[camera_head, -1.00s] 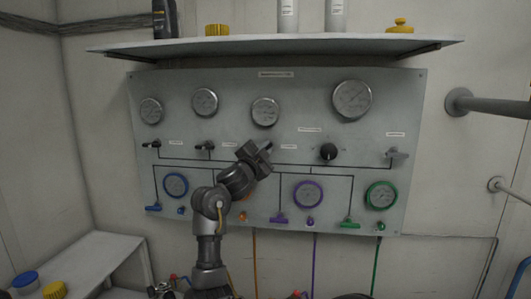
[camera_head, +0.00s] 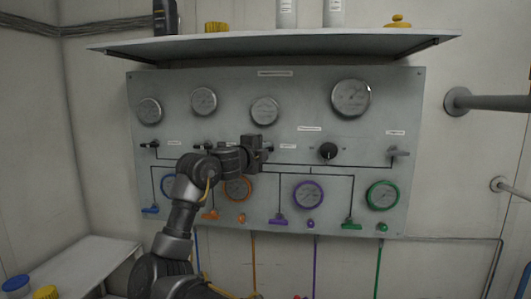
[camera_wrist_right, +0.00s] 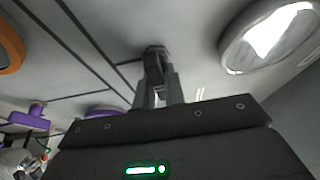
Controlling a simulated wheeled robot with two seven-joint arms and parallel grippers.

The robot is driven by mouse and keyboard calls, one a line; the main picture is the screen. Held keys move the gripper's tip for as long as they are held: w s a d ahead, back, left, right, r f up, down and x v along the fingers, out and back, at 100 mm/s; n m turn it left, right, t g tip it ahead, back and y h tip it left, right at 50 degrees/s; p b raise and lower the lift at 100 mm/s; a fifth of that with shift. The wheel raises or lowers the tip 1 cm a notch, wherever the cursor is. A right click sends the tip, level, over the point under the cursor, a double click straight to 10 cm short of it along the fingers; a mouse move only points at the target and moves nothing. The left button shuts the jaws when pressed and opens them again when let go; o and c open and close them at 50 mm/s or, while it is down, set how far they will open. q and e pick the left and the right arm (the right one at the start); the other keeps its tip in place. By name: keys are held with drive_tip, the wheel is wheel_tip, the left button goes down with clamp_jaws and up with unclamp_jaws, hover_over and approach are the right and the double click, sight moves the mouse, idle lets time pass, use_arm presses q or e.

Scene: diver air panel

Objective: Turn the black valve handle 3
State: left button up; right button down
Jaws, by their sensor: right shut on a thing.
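The panel (camera_head: 330,95) carries a row of small black valve handles. The first black handle (camera_head: 150,145) and second black handle (camera_head: 203,146) sit at the left. Black valve handle 3, below the third gauge, is mostly hidden by my right gripper (camera_head: 262,148) in the head view. In the right wrist view the black handle (camera_wrist_right: 155,58) shows at the tips of my right gripper (camera_wrist_right: 157,88), whose fingers are shut on it. My left gripper is not in view.
A black round knob (camera_head: 328,151) and a grey handle (camera_head: 398,153) lie to the right. Colored gauges, such as the purple gauge (camera_head: 308,195), and small colored levers sit below. A shelf (camera_head: 270,46) juts out above. Pipes (camera_head: 490,103) stick out from the right wall.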

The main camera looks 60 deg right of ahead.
idle(0.5)
drive_tip(key=c, duration=1.5)
unclamp_jaws()
drive_tip(key=a+b, duration=0.1)
drive_tip(key=a, duration=0.2)
drive_tip(key=a+b, duration=0.1)
drive_tip(key=a, duration=0.3)
drive_tip(key=w+a+b, duration=0.1)
drive_tip(key=a, duration=0.2)
drive_tip(key=shift+a, duration=0.35)
